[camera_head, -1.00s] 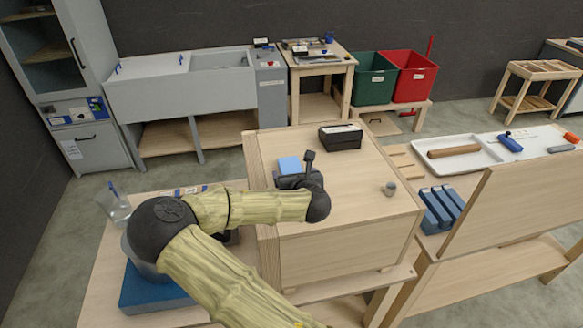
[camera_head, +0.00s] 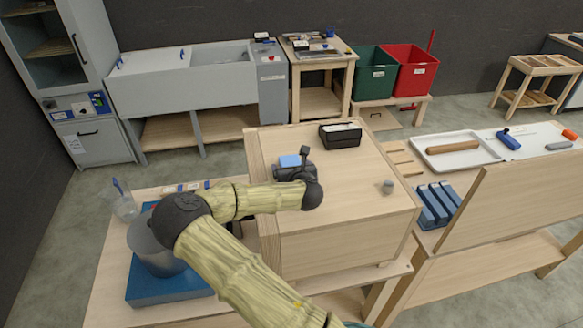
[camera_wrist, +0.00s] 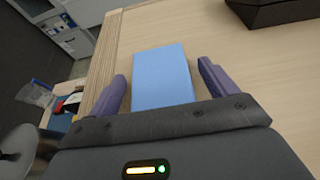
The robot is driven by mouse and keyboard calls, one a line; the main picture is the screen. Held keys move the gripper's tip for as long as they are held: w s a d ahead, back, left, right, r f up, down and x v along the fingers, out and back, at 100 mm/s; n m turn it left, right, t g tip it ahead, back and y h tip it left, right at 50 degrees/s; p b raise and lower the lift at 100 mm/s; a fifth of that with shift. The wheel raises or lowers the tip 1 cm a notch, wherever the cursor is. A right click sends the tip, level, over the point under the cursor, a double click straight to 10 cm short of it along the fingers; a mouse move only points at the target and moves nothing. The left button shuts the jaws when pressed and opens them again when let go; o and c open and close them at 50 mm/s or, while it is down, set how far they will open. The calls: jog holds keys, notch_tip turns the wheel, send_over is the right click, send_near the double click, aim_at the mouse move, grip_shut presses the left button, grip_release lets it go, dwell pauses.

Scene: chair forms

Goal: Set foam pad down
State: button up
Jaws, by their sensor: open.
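The foam pad (camera_wrist: 162,78) is a light blue flat block. In the wrist view it lies on the pale wooden top (camera_wrist: 225,60) between the two purple fingers of my gripper (camera_wrist: 161,88). The fingers stand apart, with a visible gap on each side of the pad. In the head view the pad (camera_head: 289,161) shows just beyond my dark gripper (camera_head: 292,168), near the left edge of the wooden box top (camera_head: 350,190). My gripper hides its near part. I cannot tell how high the fingers are above the wood.
A black box (camera_head: 340,135) stands at the back of the wooden top, and a small grey cylinder (camera_head: 388,187) at its right. Blue blocks (camera_head: 438,203) and a white tray (camera_head: 455,151) are on the bench to the right. The middle of the top is clear.

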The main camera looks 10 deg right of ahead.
dwell(0.3)
jog(key=c, duration=1.1)
jog(key=shift+c, duration=0.2)
notch_tip(320, 180, up, 10)
jog(key=shift+r+b, duration=0.1)
jog(key=shift+b, duration=1.15)
